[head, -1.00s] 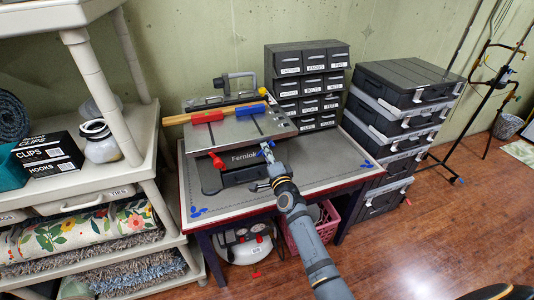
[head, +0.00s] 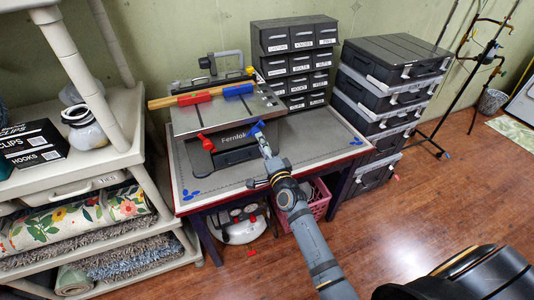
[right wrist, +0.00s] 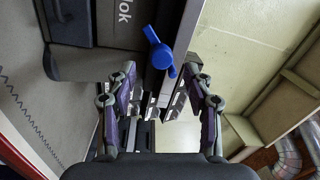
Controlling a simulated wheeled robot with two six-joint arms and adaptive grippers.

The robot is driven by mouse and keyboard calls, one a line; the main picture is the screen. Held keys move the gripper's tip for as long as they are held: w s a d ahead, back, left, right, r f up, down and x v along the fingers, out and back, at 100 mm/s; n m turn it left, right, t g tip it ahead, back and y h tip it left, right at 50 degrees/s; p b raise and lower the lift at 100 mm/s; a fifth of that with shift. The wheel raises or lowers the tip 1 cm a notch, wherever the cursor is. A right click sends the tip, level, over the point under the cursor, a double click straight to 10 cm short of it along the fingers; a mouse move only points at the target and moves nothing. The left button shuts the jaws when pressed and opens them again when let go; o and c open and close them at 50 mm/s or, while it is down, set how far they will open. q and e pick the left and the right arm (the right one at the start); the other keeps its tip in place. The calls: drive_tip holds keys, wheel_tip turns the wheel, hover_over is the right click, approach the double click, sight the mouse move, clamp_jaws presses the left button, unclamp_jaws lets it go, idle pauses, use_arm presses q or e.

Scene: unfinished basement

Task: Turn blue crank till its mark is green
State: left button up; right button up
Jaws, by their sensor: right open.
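The blue crank (head: 256,129) sits at the front right corner of a grey-topped bench machine (head: 225,115) lettered "Fernlok". I cannot make out a coloured mark. My left gripper is not in view.
A red crank (head: 207,142) is at the machine's front left. The machine stands on a grey-topped table (head: 310,149) with a red edge. Small drawers (head: 296,64) stand behind, stacked black cases (head: 396,68) at right, and a cream shelf (head: 100,152) at left.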

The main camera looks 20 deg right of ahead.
drive_tip(key=s, duration=0.5)
drive_tip(key=shift+s+f, duration=0.15)
drive_tip(key=shift+s, duration=0.2)
idle(0.5)
